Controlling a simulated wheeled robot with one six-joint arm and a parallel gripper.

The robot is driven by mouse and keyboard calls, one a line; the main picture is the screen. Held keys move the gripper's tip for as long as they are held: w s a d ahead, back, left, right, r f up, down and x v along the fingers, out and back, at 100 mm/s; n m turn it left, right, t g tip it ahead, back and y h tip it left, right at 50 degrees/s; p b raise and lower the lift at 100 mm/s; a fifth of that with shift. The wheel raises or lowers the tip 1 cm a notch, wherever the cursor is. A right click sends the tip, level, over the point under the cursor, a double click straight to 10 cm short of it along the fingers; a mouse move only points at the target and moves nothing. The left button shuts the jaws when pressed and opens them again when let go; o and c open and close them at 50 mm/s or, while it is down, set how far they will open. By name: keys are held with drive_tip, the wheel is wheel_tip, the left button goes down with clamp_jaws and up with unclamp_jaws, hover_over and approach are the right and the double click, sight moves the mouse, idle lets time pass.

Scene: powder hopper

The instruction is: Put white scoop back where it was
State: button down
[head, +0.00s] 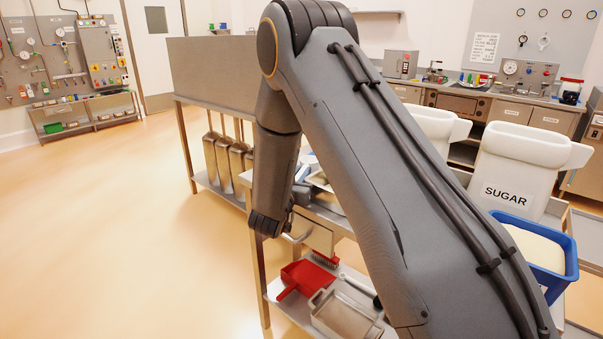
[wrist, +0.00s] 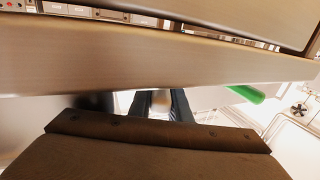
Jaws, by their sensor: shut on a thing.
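My gripper (wrist: 163,103) shows in the wrist view as two dark fingers beyond the brown-grey wrist housing. It is shut on a small pale thing, which I take to be the white scoop (wrist: 161,101). Most of the scoop is hidden by the housing and fingers, so its bowl and tilt cannot be told. In the head view my forearm hangs down at the steel bench, and its end is beside a box-like steel part (head: 318,238). The fingers cannot be made out there.
A wide steel edge (wrist: 150,55) crosses the wrist view close above the fingers. A green cylinder (wrist: 245,93) is to the right. A white SUGAR bin (head: 520,165), a blue tub of pale powder (head: 568,275) and a red dustpan (head: 305,277) stand around the bench. The left floor is clear.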

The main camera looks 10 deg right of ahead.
drive_tip(key=shift+f, duration=0.15)
drive_tip(key=c, duration=1.9)
unclamp_jaws()
drive_tip(key=shift+r, duration=0.3)
drive_tip(key=b+v, duration=0.1)
drive_tip(key=v, duration=1.1)
drive_tip(key=shift+b, duration=0.4)
drive_tip(key=shift+s, duration=0.15)
